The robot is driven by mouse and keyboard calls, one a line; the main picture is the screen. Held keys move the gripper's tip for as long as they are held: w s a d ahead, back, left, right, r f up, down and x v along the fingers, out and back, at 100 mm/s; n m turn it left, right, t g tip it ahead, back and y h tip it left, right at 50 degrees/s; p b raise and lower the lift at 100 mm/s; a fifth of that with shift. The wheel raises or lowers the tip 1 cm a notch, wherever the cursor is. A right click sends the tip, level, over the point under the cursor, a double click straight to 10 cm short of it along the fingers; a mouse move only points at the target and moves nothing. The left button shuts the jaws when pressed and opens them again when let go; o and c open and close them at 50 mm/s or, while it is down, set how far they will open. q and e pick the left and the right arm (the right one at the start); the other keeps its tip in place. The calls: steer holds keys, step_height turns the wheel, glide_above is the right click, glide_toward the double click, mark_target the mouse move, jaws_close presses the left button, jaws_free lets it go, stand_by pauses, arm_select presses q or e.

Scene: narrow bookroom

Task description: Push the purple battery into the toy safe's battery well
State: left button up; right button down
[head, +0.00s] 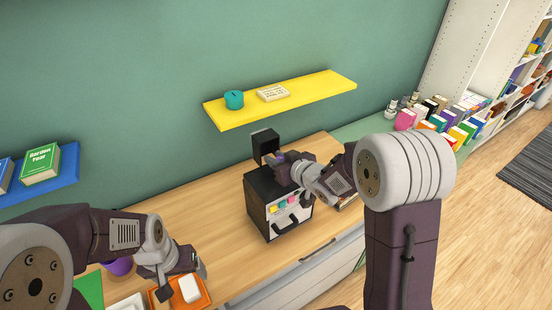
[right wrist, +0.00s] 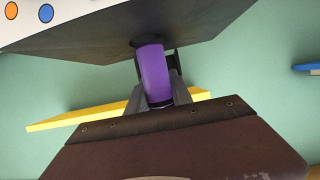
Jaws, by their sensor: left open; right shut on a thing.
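The black toy safe (head: 262,188) stands on the wooden counter, with a black flap (head: 265,142) raised at its back. My right gripper (head: 279,165) is at the top of the safe. In the right wrist view it is shut on the purple battery (right wrist: 153,72), which lies lengthwise between the fingers (right wrist: 158,98). The battery's far end meets a dark spot on the grey-brown panel above it. I cannot tell how deep it is in; the well itself is hidden. My left gripper (head: 183,281) is open over an orange tray (head: 207,299), around or above a white block (head: 189,288).
A yellow shelf (head: 330,87) with a teal pot (head: 234,99) is on the wall behind the safe. A purple round thing (head: 118,266) and a green sheet (head: 88,290) lie near my left arm. Books (head: 440,118) stand at the right.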

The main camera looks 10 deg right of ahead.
arm_select(q)
steer(key=shift+f, duration=0.15)
arm_select(e)
steer(key=shift+f, duration=0.15)
arm_select(q)
steer(key=shift+f+b, duration=1.35)
steer(key=shift+b, duration=0.2)
arm_select(e)
steer(key=shift+f, duration=1.55)
steer(key=c, duration=1.1)
jaws_free()
steer(key=shift+s, duration=0.1)
steer(key=shift+o, duration=0.2)
steer(key=shift+s+d, duration=0.15)
steer(key=shift+s, duration=0.1)
arm_select(q)
steer(key=shift+s, duration=0.1)
arm_select(e)
steer(key=v, duration=0.7)
steer(key=shift+s+d+r, duration=0.15)
steer(key=shift+r, duration=0.3)
arm_select(q)
steer(key=shift+r, duration=0.1)
arm_select(e)
steer(key=shift+s+d+r, duration=0.1)
steer(key=shift+s, duration=0.3)
